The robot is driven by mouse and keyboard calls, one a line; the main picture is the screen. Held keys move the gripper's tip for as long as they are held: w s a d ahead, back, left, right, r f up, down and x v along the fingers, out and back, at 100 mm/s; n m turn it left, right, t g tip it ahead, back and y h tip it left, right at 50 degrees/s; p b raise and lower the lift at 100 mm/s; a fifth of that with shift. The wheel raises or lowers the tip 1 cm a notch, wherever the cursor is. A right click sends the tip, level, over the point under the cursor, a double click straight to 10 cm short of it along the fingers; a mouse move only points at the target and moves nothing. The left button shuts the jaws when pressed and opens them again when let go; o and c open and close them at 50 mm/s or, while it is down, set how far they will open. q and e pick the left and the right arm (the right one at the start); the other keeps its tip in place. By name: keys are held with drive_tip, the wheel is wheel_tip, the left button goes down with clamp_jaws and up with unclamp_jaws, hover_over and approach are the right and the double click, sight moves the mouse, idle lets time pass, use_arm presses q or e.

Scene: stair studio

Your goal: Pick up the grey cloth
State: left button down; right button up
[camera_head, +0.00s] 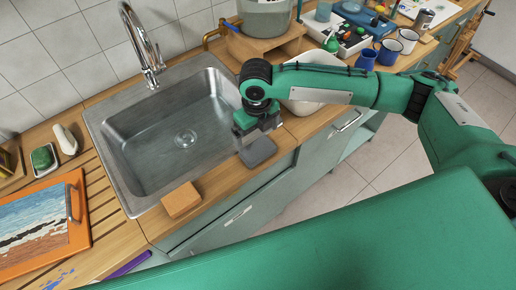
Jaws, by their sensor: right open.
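The grey cloth (259,153) lies at the sink's front right corner, on the wooden counter edge. My right arm reaches in from the right, and its gripper (258,136) points down just over the cloth. The gripper is open. Its fingers cover part of the cloth's far side, and I cannot tell whether they touch it. My left gripper is not in view.
The empty steel sink (185,138) and tap (148,60) lie left of the gripper. An orange-brown block (182,200) sits on the front counter edge. A white bowl (303,106) is partly behind my arm. Blue mugs (388,51) stand further right.

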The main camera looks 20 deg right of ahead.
sight(258, 149)
drive_tip(key=shift+f, duration=0.7)
drive_tip(key=f+p, duration=0.1)
drive_tip(key=f, duration=0.1)
drive_tip(key=f+p, duration=0.1)
drive_tip(key=f, duration=0.1)
drive_tip(key=shift+s+d+f, duration=0.1)
drive_tip(key=shift+s, duration=0.1)
drive_tip(key=shift+f, duration=0.55)
drive_tip(key=c, duration=0.6)
